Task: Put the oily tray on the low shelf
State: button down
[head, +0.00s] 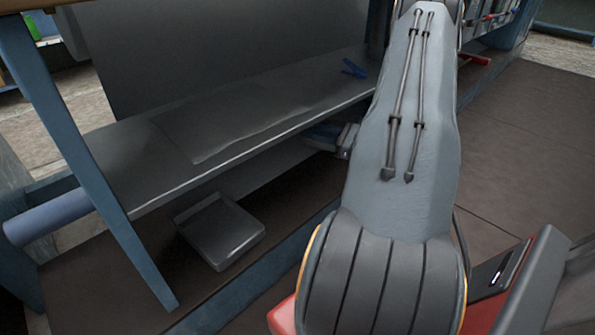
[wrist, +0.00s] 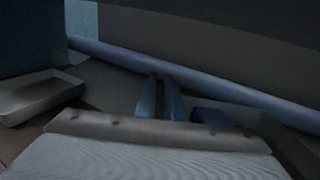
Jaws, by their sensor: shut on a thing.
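A shallow grey tray (head: 220,232) with raised rims lies on the dark low surface under the grey shelf (head: 120,165) in the head view. A pale tray of the same kind shows at the left in the wrist view (wrist: 38,95), apart from my fingers. My gripper (wrist: 160,85) has its two blue fingers close together, pointing toward a long blue rail. What they hold is too dark and thin to make out. In the head view my arm hides most of the gripper, which sits by the front edge of the shelf.
A flat dark sheet or panel (head: 240,115) lies on the grey shelf, with a small blue item (head: 353,68) at its far end. A slanted blue leg (head: 100,180) stands at the left. A blue rail (wrist: 200,80) crosses the wrist view.

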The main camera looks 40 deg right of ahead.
jog(key=shift+w+d+f+b, duration=0.1)
jog(key=shift+f+b, duration=1.35)
jog(key=shift+f, duration=1.1)
jog(key=shift+d+f+b, duration=0.1)
jog(key=shift+f+b, duration=1.3)
jog(key=shift+f, duration=1.25)
jog(key=c, duration=1.8)
grip_release()
jog(key=shift+a, duration=0.1)
jog(key=shift+c, duration=0.2)
jog(key=shift+s+r, duration=0.2)
jog(key=shift+s, duration=0.1)
jog(key=p+v, duration=0.5)
jog(key=v, duration=0.6)
jog(key=shift+s+p, duration=0.15)
jog(key=shift+p, duration=0.2)
jog(key=shift+d, duration=0.25)
